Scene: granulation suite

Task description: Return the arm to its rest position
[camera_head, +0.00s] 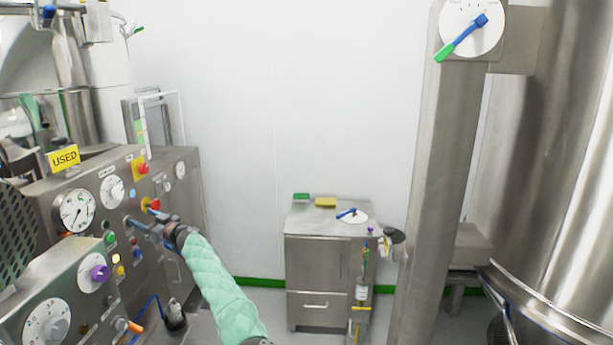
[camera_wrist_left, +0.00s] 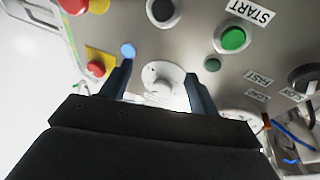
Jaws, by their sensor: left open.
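My left arm, in a pale green padded sleeve (camera_head: 222,285), reaches from the bottom of the head view to the control panel on the left. My left gripper (camera_head: 140,226) is at its end, close in front of the panel. In the left wrist view the gripper (camera_wrist_left: 157,85) is open, its two dark fingers apart. A pale round knob (camera_wrist_left: 163,78) shows between and beyond the fingers. Nothing is held. I cannot tell whether the fingertips touch the panel. My right gripper is in neither view.
The steel control panel (camera_head: 60,185) carries dials, buttons and a yellow USED sign (camera_head: 64,157). A green START button (camera_wrist_left: 233,38) shows in the left wrist view. A steel cabinet (camera_head: 316,260) stands at the back. A steel column (camera_head: 440,170) and large vessel (camera_head: 555,150) stand right.

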